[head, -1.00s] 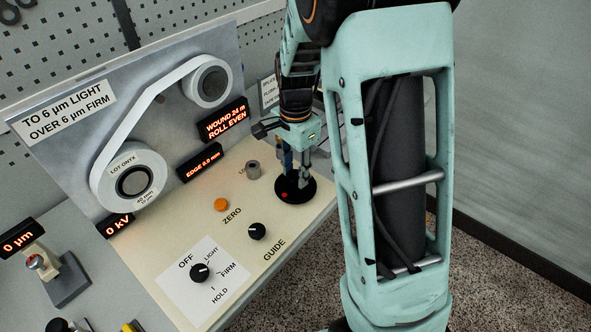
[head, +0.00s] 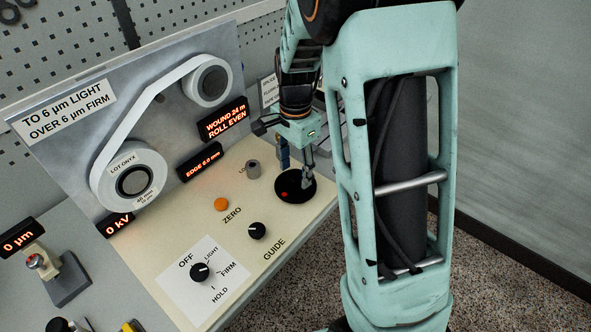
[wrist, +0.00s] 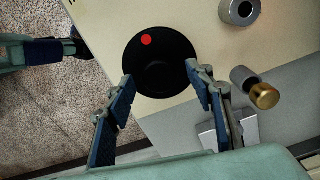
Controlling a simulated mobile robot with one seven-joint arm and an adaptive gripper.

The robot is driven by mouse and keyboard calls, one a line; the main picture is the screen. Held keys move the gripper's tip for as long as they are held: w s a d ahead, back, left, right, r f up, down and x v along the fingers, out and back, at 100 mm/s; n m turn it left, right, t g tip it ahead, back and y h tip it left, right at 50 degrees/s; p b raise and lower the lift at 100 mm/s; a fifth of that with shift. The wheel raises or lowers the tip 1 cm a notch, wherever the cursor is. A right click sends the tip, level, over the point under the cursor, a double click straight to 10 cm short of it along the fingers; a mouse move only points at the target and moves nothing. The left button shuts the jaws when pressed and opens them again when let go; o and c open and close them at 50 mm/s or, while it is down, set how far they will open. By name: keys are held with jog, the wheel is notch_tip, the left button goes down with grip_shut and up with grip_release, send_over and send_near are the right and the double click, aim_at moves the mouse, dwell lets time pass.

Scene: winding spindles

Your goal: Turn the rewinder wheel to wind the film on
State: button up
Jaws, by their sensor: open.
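The rewinder wheel, a black disc with a red dot, lies on the cream panel in the head view (head: 291,190) and in the wrist view (wrist: 160,68). My gripper (head: 297,175) is at the wheel, pointing down. In the wrist view my gripper (wrist: 160,85) is open, with one blue-padded finger at each side of the wheel's near edge. I cannot tell whether the fingertips touch it. The film strip (head: 124,127) runs from the large Lot Onyx roll (head: 107,180) up to a smaller roll (head: 193,95). A display (head: 223,120) reads "WOUND 24 m ROLL EVEN".
A grey knob (head: 253,169) stands left of the wheel, with an orange button (head: 221,204) and the GUIDE knob (head: 257,230) nearer. The mode knob (head: 200,272) sits on a white plate. A brass-ended cylinder (wrist: 262,94) is close to the right finger. Other displays read 0 kV and 0 µm.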

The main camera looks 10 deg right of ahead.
aim_at(296, 174)
notch_tip(296, 174, up, 12)
jog(key=shift+f, duration=0.25)
dwell(1.5)
